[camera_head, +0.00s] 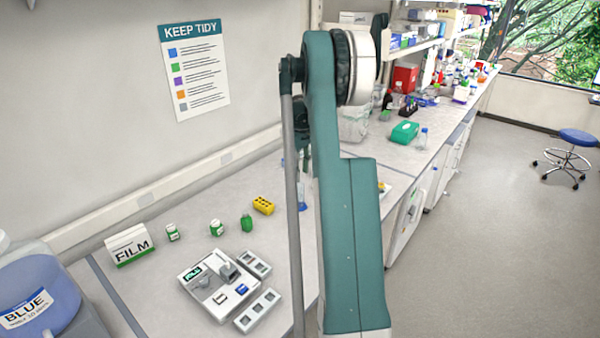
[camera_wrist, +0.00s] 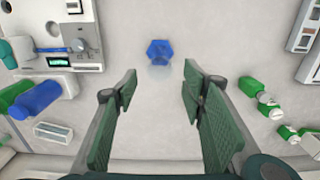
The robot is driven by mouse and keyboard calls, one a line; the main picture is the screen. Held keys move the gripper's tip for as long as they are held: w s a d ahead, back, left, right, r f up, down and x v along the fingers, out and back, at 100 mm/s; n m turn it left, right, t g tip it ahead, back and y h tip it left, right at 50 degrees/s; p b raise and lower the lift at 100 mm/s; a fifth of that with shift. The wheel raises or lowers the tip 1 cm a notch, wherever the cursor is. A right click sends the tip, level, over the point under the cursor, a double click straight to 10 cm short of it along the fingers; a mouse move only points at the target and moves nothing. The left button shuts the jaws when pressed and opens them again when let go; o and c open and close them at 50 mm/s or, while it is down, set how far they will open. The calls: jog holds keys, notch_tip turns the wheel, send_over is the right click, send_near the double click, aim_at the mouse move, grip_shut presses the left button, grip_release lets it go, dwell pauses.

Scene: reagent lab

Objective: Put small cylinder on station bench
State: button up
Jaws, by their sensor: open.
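The small cylinder shows in the wrist view as a blue hexagonal base (camera_wrist: 159,50) with a faint clear body, seen nearly from above. It appears to stand upright on the pale bench (camera_wrist: 155,125). My gripper (camera_wrist: 160,78) is open, its two green pads spread to either side below the blue base in the picture, with nothing between them. In the head view, a clear cylinder with a blue base (camera_head: 302,206) shows beside my arm, partly hidden. The bench top (camera_head: 195,200) is light grey there. My arm largely hides my gripper in that view.
A white instrument (camera_head: 213,285), a yellow block (camera_head: 263,205), green-labelled bottles (camera_head: 216,228), a FILM box (camera_head: 129,245) and a large BLUE container (camera_head: 40,290) stand around the bench. In the wrist view, green bottles (camera_wrist: 250,88) lie right and a blue bottle (camera_wrist: 38,98) left.

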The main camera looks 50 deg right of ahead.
jog(key=shift+a, duration=0.1)
jog(key=s+a+r+t, duration=0.1)
jog(key=a+r, duration=0.5)
jog(key=a, duration=0.6)
jog(key=s+a+r+t+h, duration=0.1)
jog(key=a+r, duration=0.5)
jog(key=a, duration=0.7)
jog(key=s+a+r+t, duration=0.1)
jog(key=a+r, duration=0.6)
jog(key=a, duration=0.5)
jog(key=s+a+r+t, duration=0.1)
jog(key=s+a, duration=0.4)
jog(key=a, duration=0.3)
jog(key=s+a+t, duration=0.1)
jog(key=s+a, duration=0.3)
jog(key=a, duration=0.4)
jog(key=s+a+f+t+y, duration=0.1)
jog(key=s+a+f, duration=0.4)
jog(key=s+a, duration=0.7)
jog(key=shift+s+a+f+t, duration=0.2)
jog(key=shift+s+a+t, duration=0.2)
jog(key=shift+s+t, duration=0.2)
